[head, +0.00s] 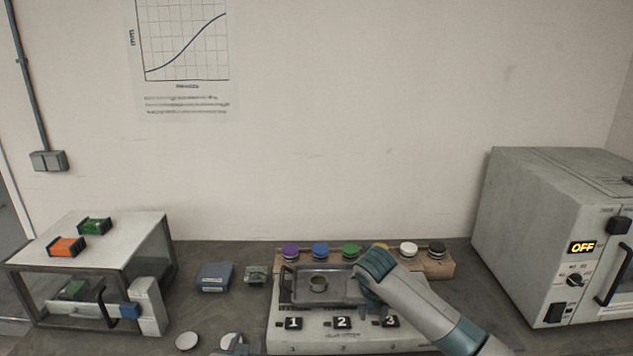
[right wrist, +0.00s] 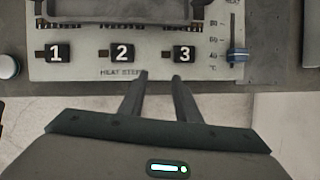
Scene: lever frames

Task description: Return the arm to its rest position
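My right gripper (right wrist: 160,77) shows in the right wrist view with its two slim fingers apart and nothing between them. Its tips are at the front edge of the grey control panel (right wrist: 75,72), below the numbers 2 and 3. In the head view my right arm comes in from the lower right and crosses the panel (head: 310,338); its fingers are not seen there. My left gripper (head: 240,346) shows only partly at the bottom edge of the head view, beside a pale round disc, and its fingers are unclear.
An oven (head: 525,230) reading OFF stands right, a glass-sided case (head: 130,232) left. A blue box (head: 214,277) lies between.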

